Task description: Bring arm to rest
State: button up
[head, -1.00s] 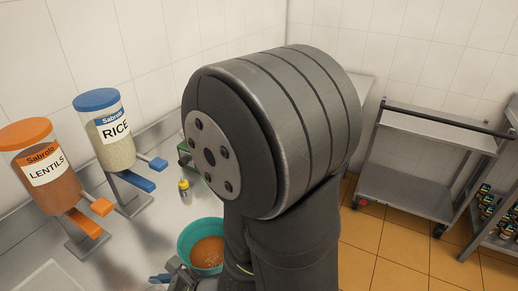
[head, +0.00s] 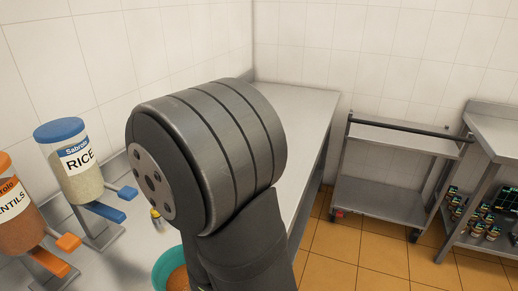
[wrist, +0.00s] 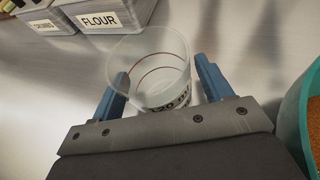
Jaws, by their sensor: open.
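My gripper (wrist: 162,68) shows in the wrist view with its two blue fingers spread apart. A clear measuring cup (wrist: 160,62) with red lines and dark print stands on the steel counter (wrist: 250,45), in front of and partly between the fingers. The left finger overlaps the cup's edge in the picture; I cannot tell whether it touches. In the head view my arm's large grey joint fills the middle, and the gripper and cup are out of sight.
A teal bowl (head: 162,272) with orange contents stands beside my arm; its rim (wrist: 292,115) is right of my gripper. Dispensers of rice (head: 85,178) and lentils (head: 15,225) stand at left. Bins, one labelled flour (wrist: 105,15), are behind the cup. A steel cart (head: 385,205) stands right.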

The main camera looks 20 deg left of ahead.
jog(key=shift+w+f, duration=0.1)
jog(key=shift+f, duration=0.3)
jog(key=v, duration=0.4)
jog(key=shift+r, duration=0.1)
jog(key=x, duration=0.4)
jog(key=shift+f, duration=0.2)
jog(key=shift+r, duration=2.15)
jog(key=shift+w+d+r, duration=0.5)
jog(key=shift+w+r, duration=0.1)
jog(key=shift+w, duration=0.2)
